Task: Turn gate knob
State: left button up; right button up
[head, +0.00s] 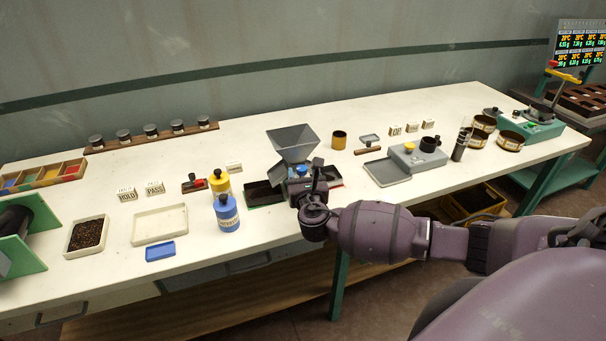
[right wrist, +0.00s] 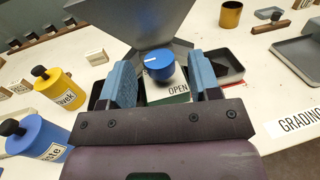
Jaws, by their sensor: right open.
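The gate knob (right wrist: 159,64) is a round blue knob with a white mark line on its face, below the grey hopper (right wrist: 140,18). The mark points left and slightly up in the right wrist view. A white label reading OPEN (right wrist: 178,90) sits below right of the knob. My right gripper (right wrist: 161,76) is open, with one blue-padded finger on each side of the knob and visible gaps to it. In the head view the hopper (head: 293,140) stands mid-table, and my right gripper (head: 304,182) is in front of its base, partly hiding it. My left gripper is out of view.
A yellow bottle (head: 220,183) and a blue bottle (head: 227,213) stand close left of the hopper. A grey scale (head: 418,156) stands to the right.

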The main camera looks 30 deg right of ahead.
jog(key=shift+w+d, duration=0.15)
jog(key=shift+w, duration=0.1)
jog(key=shift+c, duration=0.5)
jog(key=c, duration=0.8)
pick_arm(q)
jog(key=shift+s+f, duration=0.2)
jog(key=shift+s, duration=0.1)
